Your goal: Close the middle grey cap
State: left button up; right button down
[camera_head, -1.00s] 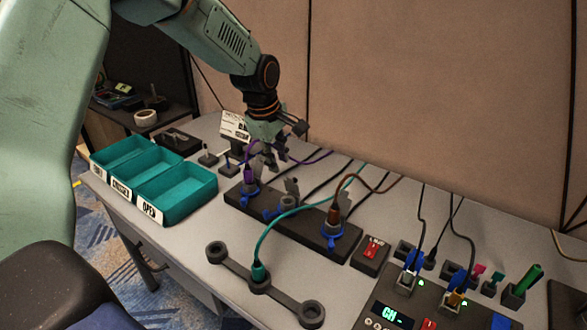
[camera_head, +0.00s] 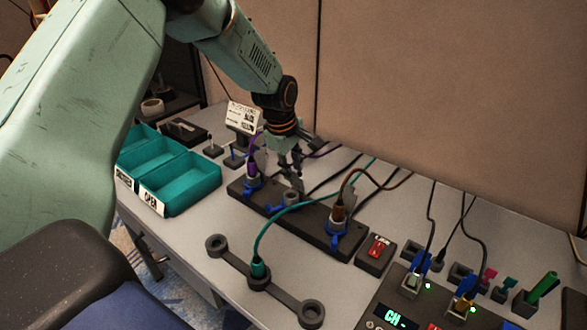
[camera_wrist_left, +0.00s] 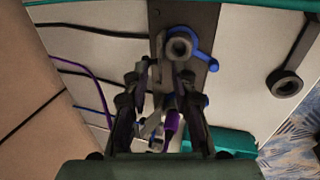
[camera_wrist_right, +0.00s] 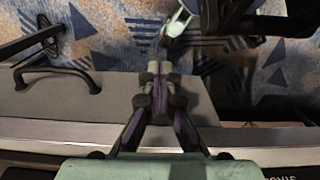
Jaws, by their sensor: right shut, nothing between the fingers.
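A dark socket block (camera_head: 312,233) on the grey desk has three sockets with blue latches. The middle socket (camera_head: 291,198) is an empty grey ring; it also shows in the left wrist view (camera_wrist_left: 180,47). Its grey cap (camera_head: 298,184) stands up behind the ring, open. My left gripper (camera_head: 291,165) is just behind and above this cap. In the left wrist view my left gripper (camera_wrist_left: 162,76) has its fingers apart, with the middle socket just beyond the tips; contact with the cap cannot be told. My right gripper (camera_wrist_right: 153,72) is shut and empty, away from the block.
A purple plug (camera_head: 252,168) fills the left socket and a brown plug (camera_head: 338,212) the right one. A teal cable arches from a holder (camera_head: 258,270) in front of the block. Teal trays (camera_head: 180,188) stand left; a red switch box (camera_head: 376,252) stands right.

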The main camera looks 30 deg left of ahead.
pick_arm(q)
jog(key=shift+a+f, duration=0.1)
jog(key=shift+f, duration=0.1)
jog(key=shift+s+d+r, duration=0.15)
jog(key=shift+d+r, duration=0.05)
jog(key=shift+r, duration=0.1)
jog(key=shift+c, duration=0.3)
jog(key=shift+w+a+f, duration=0.15)
jog(key=shift+w+f, duration=0.05)
jog(key=shift+f, duration=0.05)
grip_shut()
jog(key=shift+r, duration=0.1)
